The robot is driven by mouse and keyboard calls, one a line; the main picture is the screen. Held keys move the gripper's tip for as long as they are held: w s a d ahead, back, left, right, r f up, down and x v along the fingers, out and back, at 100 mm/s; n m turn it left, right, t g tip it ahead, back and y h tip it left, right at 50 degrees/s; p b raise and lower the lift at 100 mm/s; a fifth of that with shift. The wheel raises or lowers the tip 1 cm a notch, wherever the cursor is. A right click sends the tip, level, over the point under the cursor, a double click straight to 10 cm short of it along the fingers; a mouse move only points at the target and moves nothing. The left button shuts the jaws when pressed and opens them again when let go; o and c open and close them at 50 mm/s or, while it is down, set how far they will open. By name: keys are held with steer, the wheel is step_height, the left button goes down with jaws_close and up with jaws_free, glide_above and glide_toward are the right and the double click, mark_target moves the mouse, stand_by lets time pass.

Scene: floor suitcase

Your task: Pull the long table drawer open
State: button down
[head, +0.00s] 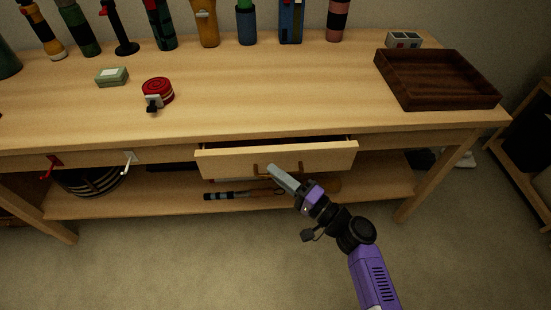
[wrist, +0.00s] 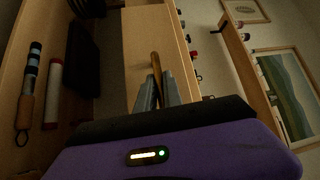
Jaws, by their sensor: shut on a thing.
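The long drawer (head: 225,163) sits under the wooden table's top and stands a little open, with a dark gap showing behind its upper edge. Its brown bar handle (head: 259,169) is at the middle of the front. My gripper (head: 274,172) reaches in from the lower right and is shut on the handle. In the wrist view, the fingers (wrist: 156,95) close around the handle (wrist: 155,68), which stands out from the pale drawer front (wrist: 140,45). The fingers hide part of the handle. The inside of the drawer is mostly hidden.
The tabletop (head: 260,95) holds a dark wooden tray (head: 437,103), a red tape measure (head: 158,91), a green box (head: 112,77) and several tools at the back. A lower shelf (head: 150,203) holds more items. Red and white hooks hang left of the drawer. The floor in front is clear.

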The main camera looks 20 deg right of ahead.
steer(key=s+a+b, duration=0.1)
steer(key=s+a, duration=0.1)
steer(key=s, duration=0.6)
steer(key=s+a+b, duration=0.1)
steer(key=s+a, duration=0.2)
steer(key=s, duration=0.5)
steer(key=shift+b, duration=0.3)
steer(key=c, duration=1.8)
jaws_free()
steer(key=shift+o, duration=0.2)
steer(key=v, duration=0.7)
steer(key=shift+s, duration=0.4)
steer(key=shift+d, duration=0.15)
